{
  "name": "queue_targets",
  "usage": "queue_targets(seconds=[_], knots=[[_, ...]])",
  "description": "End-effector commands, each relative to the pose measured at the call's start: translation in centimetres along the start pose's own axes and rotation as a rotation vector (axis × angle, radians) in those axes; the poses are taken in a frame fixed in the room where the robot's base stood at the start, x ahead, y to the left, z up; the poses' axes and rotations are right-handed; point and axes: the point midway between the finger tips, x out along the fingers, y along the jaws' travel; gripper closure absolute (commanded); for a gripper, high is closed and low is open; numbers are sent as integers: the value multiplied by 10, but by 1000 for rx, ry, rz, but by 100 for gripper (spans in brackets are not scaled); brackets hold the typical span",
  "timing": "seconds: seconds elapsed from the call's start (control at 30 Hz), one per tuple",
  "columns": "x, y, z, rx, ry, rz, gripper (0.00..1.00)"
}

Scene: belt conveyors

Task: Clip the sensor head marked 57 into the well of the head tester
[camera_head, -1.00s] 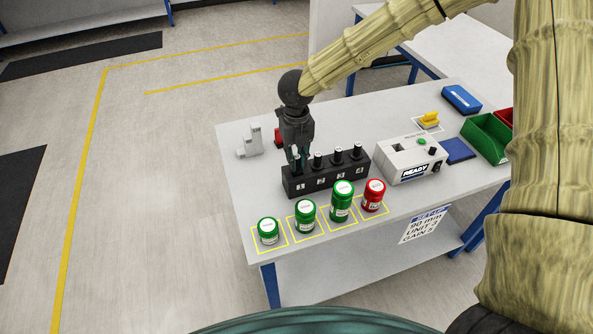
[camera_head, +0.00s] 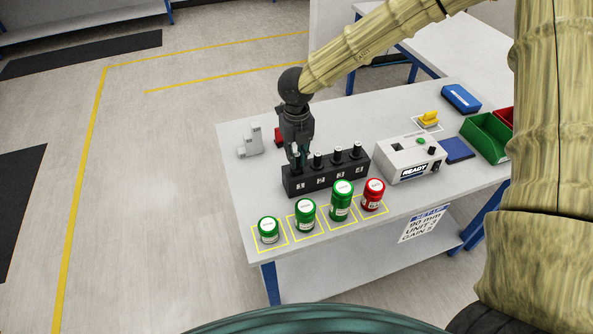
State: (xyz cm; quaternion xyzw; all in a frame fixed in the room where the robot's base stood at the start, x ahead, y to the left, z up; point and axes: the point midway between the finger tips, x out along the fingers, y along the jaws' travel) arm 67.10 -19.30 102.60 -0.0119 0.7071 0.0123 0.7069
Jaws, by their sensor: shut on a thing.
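My gripper (camera_head: 298,160) points down at the leftmost slot of a black rack (camera_head: 327,180). It is shut on the sensor head in that slot, which the fingers mostly hide; no 57 can be read on it. Other dark sensor heads with pale tops, such as one in the middle (camera_head: 337,157), stand upright in the rack's other numbered slots. The head tester (camera_head: 407,162) is a white box right of the rack with a READY label, a green button and a dark opening on top. My gripper is apart from it.
Green jars (camera_head: 305,216) and a red jar (camera_head: 373,195) stand in yellow squares in front of the rack. A grey fixture (camera_head: 250,143) is at the left. A yellow part (camera_head: 428,119), a blue box (camera_head: 461,98) and a green bin (camera_head: 487,137) are behind and right.

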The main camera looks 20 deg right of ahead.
Motion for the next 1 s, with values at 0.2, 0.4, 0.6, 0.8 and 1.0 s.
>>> queue_targets(seconds=[0.2,0.4,0.6,0.8,1.0], knots=[[-6,0,0,0,0,0,100],[-14,0,0,0,0,0,100],[-21,0,0,0,0,0,100],[-29,0,0,0,0,0,100],[-36,0,0,0,0,0,100]])
